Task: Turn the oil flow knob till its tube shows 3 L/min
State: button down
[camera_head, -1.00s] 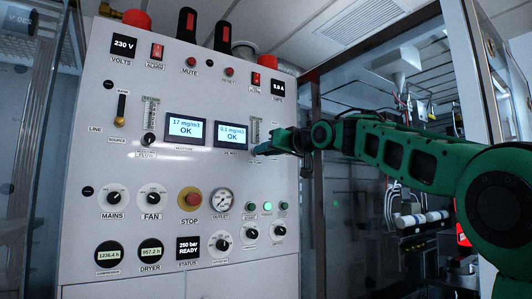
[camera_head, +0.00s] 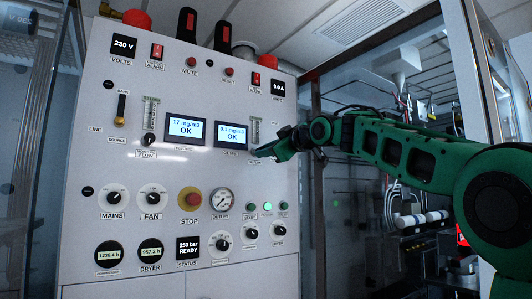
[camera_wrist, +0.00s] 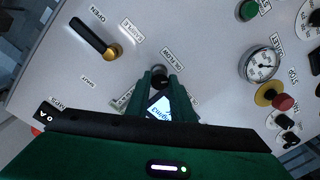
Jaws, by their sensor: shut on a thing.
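The oil flow knob (camera_wrist: 160,73) is a small dark round knob on the white panel, under an "OIL FLOW" label in the wrist view. My gripper (camera_wrist: 160,82) is shut on it, a green finger on each side. In the head view my gripper (camera_head: 264,152) covers the knob. The oil flow tube (camera_head: 255,132) stands upright just above, right of the oil mist display; its scale and level are too small to read.
A second tube (camera_head: 150,115) with its own knob (camera_head: 148,139) is at the left. The oil mist display (camera_head: 231,135) reads 0.1 mg/m3 OK. A dark lever (camera_wrist: 90,37) and a red stop button (camera_wrist: 283,102) flank my gripper in the wrist view.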

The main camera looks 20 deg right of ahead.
jog(key=shift+f+n, duration=0.1)
jog(key=shift+n, duration=1.7)
jog(key=c, duration=1.5)
grip_release()
jog(key=shift+c, duration=0.2)
jog(key=shift+s, duration=0.1)
jog(key=v, duration=1)
jog(key=shift+s, duration=0.2)
jog(key=shift+d, duration=0.1)
